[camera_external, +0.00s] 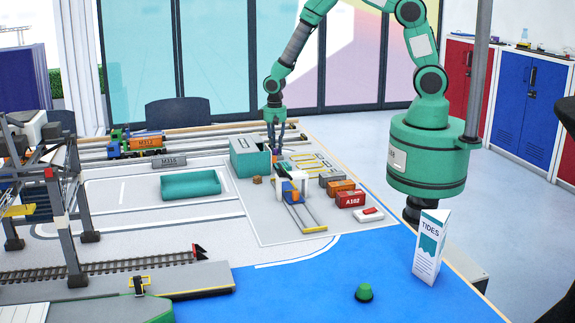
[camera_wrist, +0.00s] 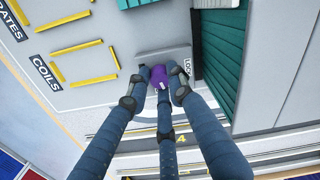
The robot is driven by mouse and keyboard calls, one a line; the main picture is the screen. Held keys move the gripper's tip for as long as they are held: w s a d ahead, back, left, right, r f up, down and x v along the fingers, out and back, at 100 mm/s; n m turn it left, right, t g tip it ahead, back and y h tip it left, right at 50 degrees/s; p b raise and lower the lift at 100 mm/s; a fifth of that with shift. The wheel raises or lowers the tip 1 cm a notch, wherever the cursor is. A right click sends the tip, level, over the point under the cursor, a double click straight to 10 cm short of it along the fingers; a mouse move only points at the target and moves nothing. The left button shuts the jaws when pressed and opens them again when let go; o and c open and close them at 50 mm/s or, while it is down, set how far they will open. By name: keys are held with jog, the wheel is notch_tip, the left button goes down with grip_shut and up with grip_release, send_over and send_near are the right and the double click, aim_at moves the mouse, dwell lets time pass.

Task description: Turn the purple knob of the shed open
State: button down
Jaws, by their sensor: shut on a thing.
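The purple knob (camera_wrist: 158,76) shows near the middle of the wrist view, in front of a grey block with partly hidden lettering (camera_wrist: 178,55). My gripper (camera_wrist: 156,82) is shut on the knob, its dark fingers close around it and hiding part of it. In the external view my gripper (camera_external: 276,150) points down just right of the teal shed (camera_external: 248,160). The knob is hard to make out there. A ribbed teal wall, likely the shed's, stands at the right in the wrist view (camera_wrist: 222,45). I cannot tell whether the shed is open.
A small gantry crane (camera_external: 291,188) and several small containers, including a red one (camera_external: 350,200), stand close by at the front right. A teal container (camera_external: 191,185) lies to the left. Yellow floor markings (camera_wrist: 82,81) lie left of the knob. A trifold card (camera_external: 429,247) stands front right.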

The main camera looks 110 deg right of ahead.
jog(key=shift+w+r+m, duration=0.1)
jog(key=shift+m, duration=0.7)
jog(key=shift+d, duration=0.1)
jog(key=c, duration=1.5)
grip_release()
jog(key=shift+c, duration=0.2)
notch_tip(320, 180, up, 12)
